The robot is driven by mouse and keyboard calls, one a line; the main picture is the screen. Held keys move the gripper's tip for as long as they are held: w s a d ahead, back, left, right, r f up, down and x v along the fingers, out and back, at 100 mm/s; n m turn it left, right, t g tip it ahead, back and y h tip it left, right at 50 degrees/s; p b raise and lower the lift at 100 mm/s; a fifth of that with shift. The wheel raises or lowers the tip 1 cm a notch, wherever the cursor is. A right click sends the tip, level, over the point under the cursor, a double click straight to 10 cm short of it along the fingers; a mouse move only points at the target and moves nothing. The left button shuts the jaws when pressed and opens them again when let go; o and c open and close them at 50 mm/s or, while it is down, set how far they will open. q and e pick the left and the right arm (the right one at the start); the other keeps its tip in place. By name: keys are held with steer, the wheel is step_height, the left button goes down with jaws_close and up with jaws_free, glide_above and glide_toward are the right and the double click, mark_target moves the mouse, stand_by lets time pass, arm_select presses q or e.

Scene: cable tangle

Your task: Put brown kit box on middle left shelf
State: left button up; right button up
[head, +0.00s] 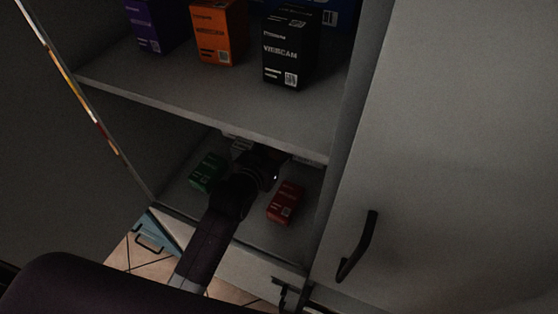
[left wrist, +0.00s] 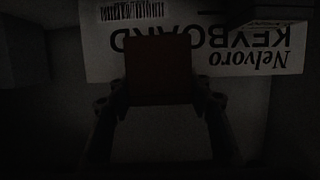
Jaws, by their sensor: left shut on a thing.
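My left gripper (head: 262,166) reaches into the lower shelf compartment (head: 262,238) of an open cabinet. In the left wrist view its two fingers (left wrist: 160,92) are shut on a small dark reddish-brown box (left wrist: 160,70), which I take to be the brown kit box. The box is held upright in front of a white keyboard box (left wrist: 255,52). The picture is too dark to tell whether the brown box touches the shelf or the keyboard box. In the head view the gripper hides the brown box. My right gripper is not in view.
A green box (head: 208,172) stands left of the gripper and a red box (head: 285,203) right of it. The shelf above (head: 200,98) holds purple (head: 155,25), orange (head: 217,32) and black webcam (head: 290,48) boxes. A cabinet door (head: 460,130) with a dark handle is at right.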

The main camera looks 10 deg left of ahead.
arm_select(q)
step_height(320, 180, down, 8)
steer(key=shift+r, duration=0.15)
steer(key=shift+b, duration=0.3)
steer(key=o, duration=1.4)
steer(key=v, duration=1.2)
steer(key=shift+r, duration=0.1)
